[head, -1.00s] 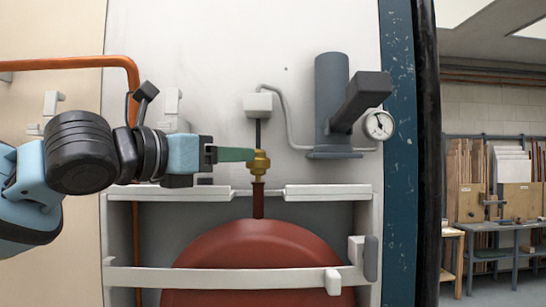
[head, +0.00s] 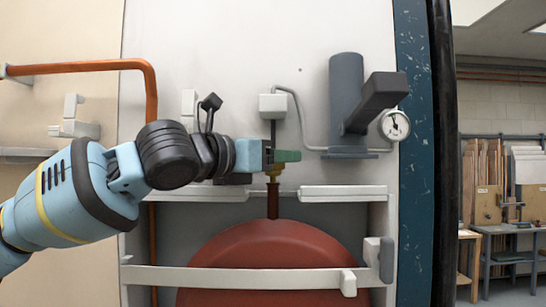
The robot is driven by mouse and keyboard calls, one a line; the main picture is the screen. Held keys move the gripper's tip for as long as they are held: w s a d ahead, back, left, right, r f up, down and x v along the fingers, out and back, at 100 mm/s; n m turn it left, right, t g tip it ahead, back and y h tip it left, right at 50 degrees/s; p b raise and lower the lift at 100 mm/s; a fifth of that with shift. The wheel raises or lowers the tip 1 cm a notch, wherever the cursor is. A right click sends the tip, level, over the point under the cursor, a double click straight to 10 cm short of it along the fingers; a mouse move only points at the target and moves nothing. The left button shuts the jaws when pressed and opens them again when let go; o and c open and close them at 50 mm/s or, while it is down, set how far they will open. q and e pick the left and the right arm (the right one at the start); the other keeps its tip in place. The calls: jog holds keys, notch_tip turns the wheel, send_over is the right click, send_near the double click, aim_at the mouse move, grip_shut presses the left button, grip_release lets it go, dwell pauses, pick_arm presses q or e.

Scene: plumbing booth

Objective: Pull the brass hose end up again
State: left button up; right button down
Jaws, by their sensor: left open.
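The brass hose end (head: 273,171) sits at the top of the reddish-brown upright stub (head: 273,200), above the red tank. A dark hose (head: 273,132) runs straight up behind my fingers to a white box. My left gripper (head: 284,156) comes in from the left at the height of the hose end, with green fingers. It is open, and its fingers reach across the brass and hide its upper part. I cannot tell whether they touch it. My right gripper is not in view.
The red tank (head: 270,262) stands behind a white crossbar (head: 240,278). A white ledge (head: 340,192) flanks the stub. A grey cylinder with a thick arm (head: 347,105) and a round gauge (head: 394,125) are at the upper right. A copper pipe (head: 90,67) bends down at the left.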

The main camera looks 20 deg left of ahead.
pick_arm(q)
grip_shut()
notch_tip(320, 180, up, 5)
jog(key=shift+r, duration=0.1)
jog(key=shift+s+r, duration=0.15)
jog(key=shift+r, duration=0.35)
jog(key=shift+c, duration=2)
grip_release()
jog(key=shift+a, duration=0.1)
jog(key=o, duration=0.4)
jog(key=shift+f, duration=0.1)
jog(key=v, duration=0.7)
jog(key=shift+s, duration=0.25)
jog(key=shift+a, duration=0.1)
